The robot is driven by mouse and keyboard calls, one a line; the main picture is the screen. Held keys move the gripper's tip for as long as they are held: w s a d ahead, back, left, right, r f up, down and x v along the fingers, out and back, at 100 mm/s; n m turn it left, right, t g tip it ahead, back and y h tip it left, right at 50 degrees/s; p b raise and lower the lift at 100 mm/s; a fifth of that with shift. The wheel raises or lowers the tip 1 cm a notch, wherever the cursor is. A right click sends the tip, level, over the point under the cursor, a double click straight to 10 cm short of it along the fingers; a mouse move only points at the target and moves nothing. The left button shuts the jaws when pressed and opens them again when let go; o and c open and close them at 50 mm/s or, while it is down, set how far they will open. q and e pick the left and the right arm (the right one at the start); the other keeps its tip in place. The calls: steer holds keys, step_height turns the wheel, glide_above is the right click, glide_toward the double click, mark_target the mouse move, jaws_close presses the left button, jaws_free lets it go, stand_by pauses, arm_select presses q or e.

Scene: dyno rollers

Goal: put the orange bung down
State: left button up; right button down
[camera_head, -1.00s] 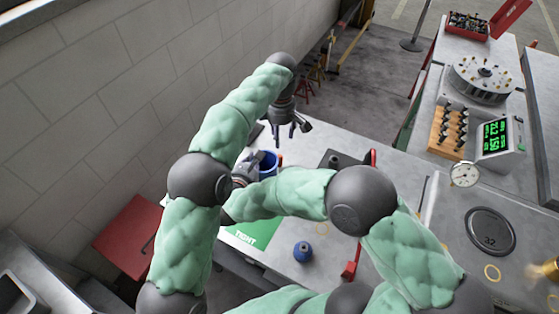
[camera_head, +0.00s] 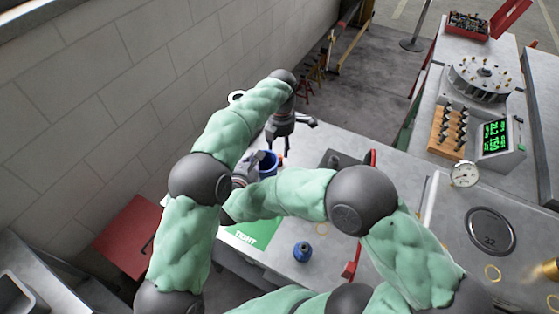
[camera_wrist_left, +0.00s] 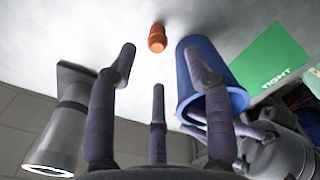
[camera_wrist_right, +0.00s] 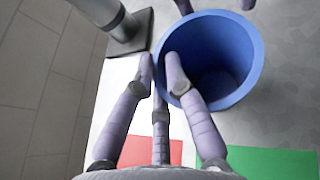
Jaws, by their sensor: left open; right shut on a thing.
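The orange bung (camera_wrist_left: 157,38) is on the pale tabletop beside the blue cup (camera_wrist_left: 238,101). It also shows in the head view (camera_head: 281,158), just right of the cup (camera_head: 268,162). I cannot tell whether it stands or lies. My left gripper (camera_head: 283,140) is open; in the left wrist view its fingers (camera_wrist_left: 160,62) are spread, empty and apart from the bung. My right gripper (camera_wrist_right: 162,68) is shut on the blue cup's rim, one finger inside. The cup (camera_wrist_right: 244,50) looks empty in its visible part.
A grey cylinder (camera_wrist_left: 62,128) with a glowing ring stands near the cup.

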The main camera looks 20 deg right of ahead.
mark_target(280, 156)
arm_select(q)
steer(key=shift+w+a+f, duration=0.1)
steer(key=shift+w+f, duration=0.05)
steer(key=shift+f, duration=1.7)
steer(key=shift+w+f, duration=0.1)
steer(key=shift+f, duration=1.7)
jaws_close()
